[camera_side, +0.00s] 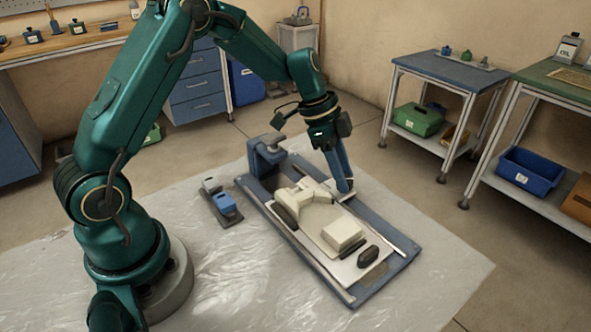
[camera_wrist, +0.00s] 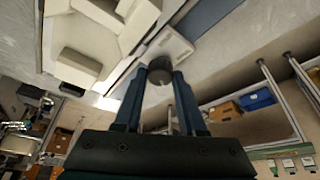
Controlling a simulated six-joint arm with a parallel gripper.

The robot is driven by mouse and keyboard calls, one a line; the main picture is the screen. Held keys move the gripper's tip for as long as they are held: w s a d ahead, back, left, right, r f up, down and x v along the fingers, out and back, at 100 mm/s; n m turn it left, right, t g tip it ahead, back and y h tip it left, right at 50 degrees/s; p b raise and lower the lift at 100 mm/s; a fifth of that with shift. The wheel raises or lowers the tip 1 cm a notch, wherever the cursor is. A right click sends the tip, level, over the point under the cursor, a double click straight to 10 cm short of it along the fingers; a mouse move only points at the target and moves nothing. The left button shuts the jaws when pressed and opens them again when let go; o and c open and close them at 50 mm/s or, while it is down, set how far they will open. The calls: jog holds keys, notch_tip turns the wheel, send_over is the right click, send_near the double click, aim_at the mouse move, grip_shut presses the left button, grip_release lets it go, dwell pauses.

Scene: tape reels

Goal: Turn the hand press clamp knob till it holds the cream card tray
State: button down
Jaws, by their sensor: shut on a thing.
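My gripper (camera_side: 346,189) points down at the right side of the blue press base (camera_side: 386,286). In the wrist view, its two blue fingers (camera_wrist: 158,76) are shut on a dark round knob (camera_wrist: 160,66), one finger on each side. The knob sits by a pale plate (camera_wrist: 172,46); in the side view the fingers hide it. A cream angular body (camera_side: 307,192) and a cream block (camera_side: 343,232), probably the card tray's parts, lie on a pale flat plate (camera_side: 318,240) along the base. I cannot tell whether the clamp touches the tray.
A blue upright block with a grey top (camera_side: 268,146) stands at the base's far end. A small blue and grey item (camera_side: 222,200) lies to the left. The grey sheet at front is clear.

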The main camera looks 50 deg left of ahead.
jog(key=shift+m, duration=0.6)
jog(key=shift+g, duration=0.3)
jog(key=shift+c, duration=2.4)
grip_release()
jog(key=shift+v, duration=2.55)
